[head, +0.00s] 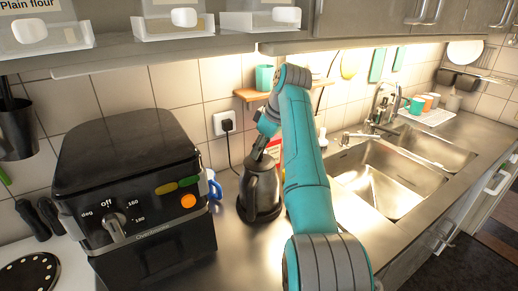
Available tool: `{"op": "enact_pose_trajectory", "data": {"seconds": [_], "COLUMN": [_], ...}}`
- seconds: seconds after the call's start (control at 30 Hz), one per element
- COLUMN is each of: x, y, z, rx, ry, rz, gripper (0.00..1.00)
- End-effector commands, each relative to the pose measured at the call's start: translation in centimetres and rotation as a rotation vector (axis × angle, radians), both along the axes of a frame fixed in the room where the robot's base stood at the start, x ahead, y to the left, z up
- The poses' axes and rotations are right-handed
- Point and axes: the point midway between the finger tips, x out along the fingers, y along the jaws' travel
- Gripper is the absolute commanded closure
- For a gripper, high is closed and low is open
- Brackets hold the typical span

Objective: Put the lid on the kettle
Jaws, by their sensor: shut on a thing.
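The dark grey kettle (263,190) stands upright on its black base on the steel counter, just right of the black fryer. My gripper (262,157) points down at the kettle's top and is shut on a small dark thing, which looks like the lid (261,164). The lid is at or just above the kettle's mouth. From this view I cannot tell whether it is seated. My arm and fingers hide part of the kettle's top and right side.
The black fryer (130,175) stands close on the left, with a blue mug (214,187) behind its right edge. A wooden shelf (250,94) with a teal cup (264,77) is on the wall above. The sink (375,180) lies right of my arm.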

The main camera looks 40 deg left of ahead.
Motion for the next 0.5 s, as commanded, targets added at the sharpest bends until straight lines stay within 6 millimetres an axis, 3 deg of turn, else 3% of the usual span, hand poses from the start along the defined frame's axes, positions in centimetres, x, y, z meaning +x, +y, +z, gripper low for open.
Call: {"op": "enact_pose_trajectory", "data": {"seconds": [0.33,0.37,0.47,0.5], "x": [0.0,0.0,0.0,0.0], "y": [0.0,0.0,0.0,0.0], "z": [-0.01,-0.01,-0.01,-0.01], "rx": [0.0,0.0,0.0,0.0], "ry": [0.0,0.0,0.0,0.0], "rz": [0.0,0.0,0.0,0.0], "gripper": [1.0,0.72,0.47,0.45]}}
